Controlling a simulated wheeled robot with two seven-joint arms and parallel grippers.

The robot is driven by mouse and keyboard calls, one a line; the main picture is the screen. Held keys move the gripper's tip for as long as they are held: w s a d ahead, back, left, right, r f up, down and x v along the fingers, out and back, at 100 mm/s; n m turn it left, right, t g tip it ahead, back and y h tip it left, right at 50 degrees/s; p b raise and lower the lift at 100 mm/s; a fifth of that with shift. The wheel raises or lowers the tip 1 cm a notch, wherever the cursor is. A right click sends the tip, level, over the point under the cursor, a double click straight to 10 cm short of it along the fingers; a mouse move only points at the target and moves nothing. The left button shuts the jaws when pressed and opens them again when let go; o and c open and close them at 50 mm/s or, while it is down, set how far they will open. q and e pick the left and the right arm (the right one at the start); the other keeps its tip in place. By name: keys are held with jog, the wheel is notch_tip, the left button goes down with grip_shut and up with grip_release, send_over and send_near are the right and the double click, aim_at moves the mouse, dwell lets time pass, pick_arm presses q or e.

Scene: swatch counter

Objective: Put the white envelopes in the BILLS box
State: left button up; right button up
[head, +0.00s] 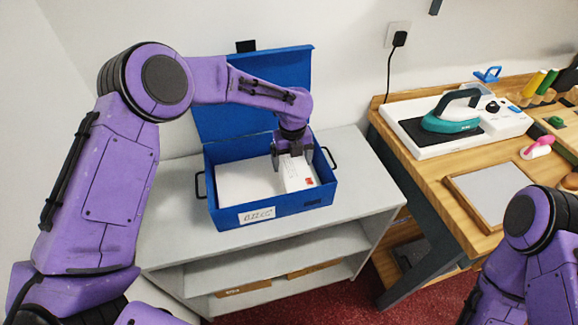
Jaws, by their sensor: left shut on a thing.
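A blue box (285,210) with its lid raised stands on the grey shelf unit. Its front has a white label (257,215) whose writing is hard to read. My left gripper (293,160) reaches down into the right part of the box, shut on a white envelope (299,177) with a small red mark. The envelope is inside the box's outline; I cannot tell if it touches the bottom. A flat white area, maybe paper or more envelopes, lies in the left part of the box (243,183). My right gripper is out of the picture.
The grey shelf unit (357,165) has free top room to the right of the box. A wooden bench (437,180) at the right holds a teal iron (452,118) on a white station, a framed grey board (490,192) and thread spools. A plug (399,38) is on the wall.

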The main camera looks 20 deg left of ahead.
aim_at(292, 162)
pick_arm(q)
notch_tip(292, 162, down, 3)
jog(key=shift+s+r+p, duration=0.1)
jog(key=shift+r+p, duration=0.05)
jog(key=shift+p, duration=0.15)
jog(key=shift+f, duration=0.3)
jog(key=o, duration=0.9)
jog(key=shift+r, duration=0.3)
notch_tip(292, 162, up, 12)
jog(key=shift+f+b, duration=0.1)
jog(key=shift+b, duration=0.75)
